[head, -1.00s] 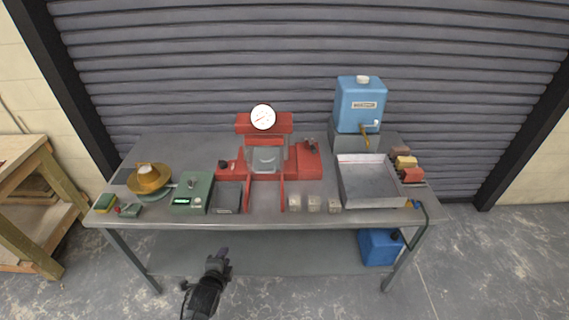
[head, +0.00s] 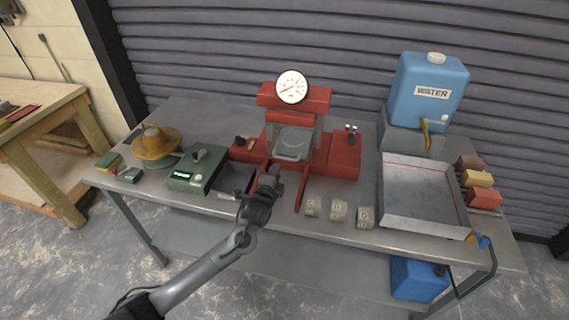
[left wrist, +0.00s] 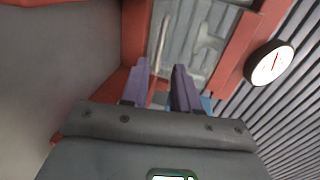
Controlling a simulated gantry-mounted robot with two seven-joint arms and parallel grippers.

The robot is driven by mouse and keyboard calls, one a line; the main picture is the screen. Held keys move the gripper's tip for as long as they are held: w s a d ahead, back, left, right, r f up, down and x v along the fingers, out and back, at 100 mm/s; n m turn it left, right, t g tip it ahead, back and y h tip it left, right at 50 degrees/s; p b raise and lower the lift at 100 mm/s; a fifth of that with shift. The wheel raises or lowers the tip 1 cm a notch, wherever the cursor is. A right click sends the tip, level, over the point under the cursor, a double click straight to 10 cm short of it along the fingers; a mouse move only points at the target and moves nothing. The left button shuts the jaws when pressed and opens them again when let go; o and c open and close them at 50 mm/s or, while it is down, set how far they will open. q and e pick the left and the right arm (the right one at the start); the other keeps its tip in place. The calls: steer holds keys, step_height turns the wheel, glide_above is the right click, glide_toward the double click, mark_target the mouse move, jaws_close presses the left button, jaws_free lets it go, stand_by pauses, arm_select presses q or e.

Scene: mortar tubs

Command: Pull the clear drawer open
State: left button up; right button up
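The clear drawer (head: 292,144) sits in the middle of the red press (head: 337,160), under its round dial gauge. In the left wrist view the see-through front (left wrist: 192,40) fills the top middle, with a pale upright bar on it. My left gripper (head: 271,176) is in front of the press, just short of the clear front. In the left wrist view its two dark fingers (left wrist: 158,84) are apart, with the lower end of the pale bar seen between them. I cannot tell whether they touch it. My right gripper is not in view.
Red side rails flank the press opening. Left of it are a dark tray (head: 234,180) and a green scale (head: 197,169). Several small cubes (head: 338,210) stand to the right. Further right are a metal tray (head: 418,205) and a blue water tank (head: 425,90).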

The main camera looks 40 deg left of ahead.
mark_target(284, 158)
arm_select(q)
steer(key=b+x, duration=0.2)
steer(key=x, duration=0.6)
steer(key=shift+w, duration=0.3)
steer(key=shift+x, duration=1.1)
steer(key=shift+c, duration=0.3)
jaws_close()
